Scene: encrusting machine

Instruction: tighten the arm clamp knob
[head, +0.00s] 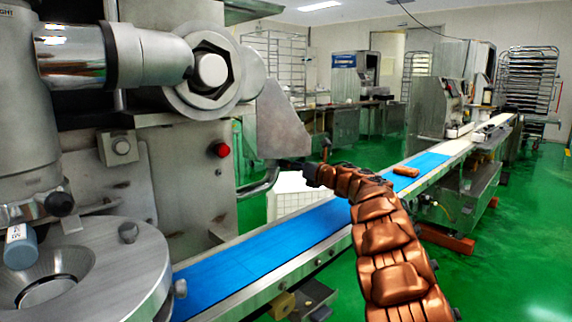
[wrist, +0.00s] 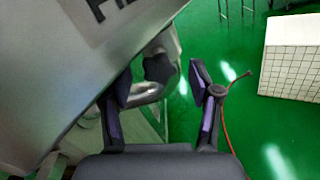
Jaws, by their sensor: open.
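A black lobed knob (wrist: 158,68) sits on a bent metal arm (wrist: 150,95) in the wrist view; I take it as the arm clamp knob. My gripper (wrist: 161,80) is open, one dark finger on each side of the knob in this view. The knob looks closer to the left finger, with a visible gap to the right finger. I cannot tell whether it lies between the fingertips or beyond them. In the head view my gripper (head: 294,164) is small and dark beside the bent metal tube (head: 262,185); the knob is not clear there.
A grey metal panel (wrist: 60,70) of the machine lies close on the left in the wrist view. The blue conveyor belt (head: 260,250) runs below my arm, with a brown piece (head: 406,171) on it. A white gridded box (wrist: 290,60) stands right on the green floor.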

